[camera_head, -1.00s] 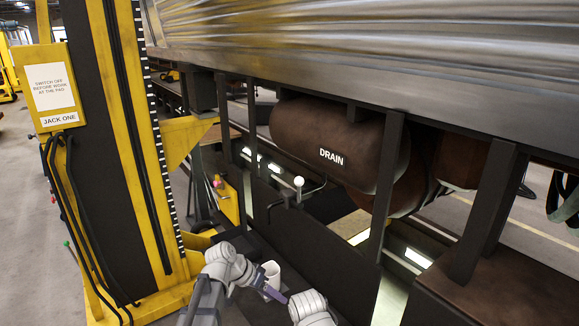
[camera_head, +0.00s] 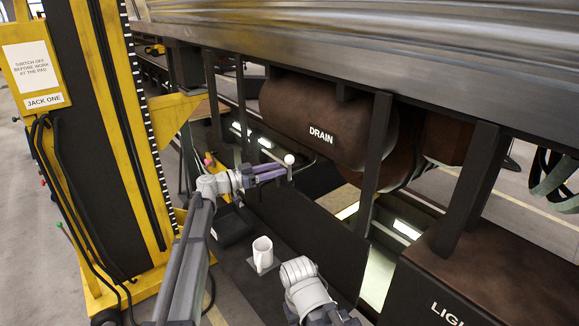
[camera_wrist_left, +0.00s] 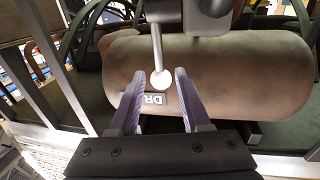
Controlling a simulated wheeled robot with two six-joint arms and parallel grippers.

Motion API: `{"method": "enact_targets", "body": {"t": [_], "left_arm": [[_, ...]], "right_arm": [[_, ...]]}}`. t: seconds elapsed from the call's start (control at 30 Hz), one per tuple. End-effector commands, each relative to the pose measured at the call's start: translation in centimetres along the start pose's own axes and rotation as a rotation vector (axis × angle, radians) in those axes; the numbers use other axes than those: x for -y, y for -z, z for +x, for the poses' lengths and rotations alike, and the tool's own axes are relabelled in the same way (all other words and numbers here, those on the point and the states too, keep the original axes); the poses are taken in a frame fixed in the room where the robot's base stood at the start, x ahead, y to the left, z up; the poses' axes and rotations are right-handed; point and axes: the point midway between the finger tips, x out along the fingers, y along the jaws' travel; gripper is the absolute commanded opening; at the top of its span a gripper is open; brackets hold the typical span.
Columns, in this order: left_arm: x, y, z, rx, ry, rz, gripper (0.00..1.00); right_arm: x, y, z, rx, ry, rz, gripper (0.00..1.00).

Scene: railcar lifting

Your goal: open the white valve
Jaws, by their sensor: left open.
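The white valve knob (camera_head: 289,159) sits on a thin lever below the brown tank marked DRAIN. In the left wrist view the white ball (camera_wrist_left: 161,79) is at the end of a pale rod that hangs from a dark valve body (camera_wrist_left: 195,15). My left gripper (camera_head: 285,172) is open, with its purple fingers reaching to the knob. In the left wrist view the fingertips (camera_wrist_left: 160,74) stand on either side of the ball, apart from it as far as I can tell. My right arm's grey end shows at the bottom of the head view, but its fingers are out of view.
The brown tank (camera_head: 325,112) hangs under the silver railcar, behind the valve. Dark upright posts (camera_head: 374,150) stand to the right of it. A yellow jack column (camera_head: 143,130) stands at left.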

Motion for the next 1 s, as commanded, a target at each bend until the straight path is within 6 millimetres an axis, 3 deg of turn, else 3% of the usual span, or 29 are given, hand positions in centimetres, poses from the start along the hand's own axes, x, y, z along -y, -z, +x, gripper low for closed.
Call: {"method": "enact_targets", "body": {"t": [0.1,0.3,0.73,1.0], "left_arm": [[0.1,0.0,2.1,0.001,-0.002,-0.001,0.47],[0.1,0.0,4.6,0.001,-0.001,-0.001,0.47],[-0.1,0.0,5.5,0.001,-0.001,-0.001,0.47],[-0.1,0.0,5.5,0.001,-0.001,-0.001,0.19]], "right_arm": [[0.0,0.0,0.0,0.000,0.000,0.000,0.50],[0.0,0.0,0.0,0.000,0.000,0.000,0.50],[0.0,0.0,0.0,0.000,0.000,0.000,0.50],[0.0,0.0,0.0,0.000,0.000,0.000,0.50]]}}
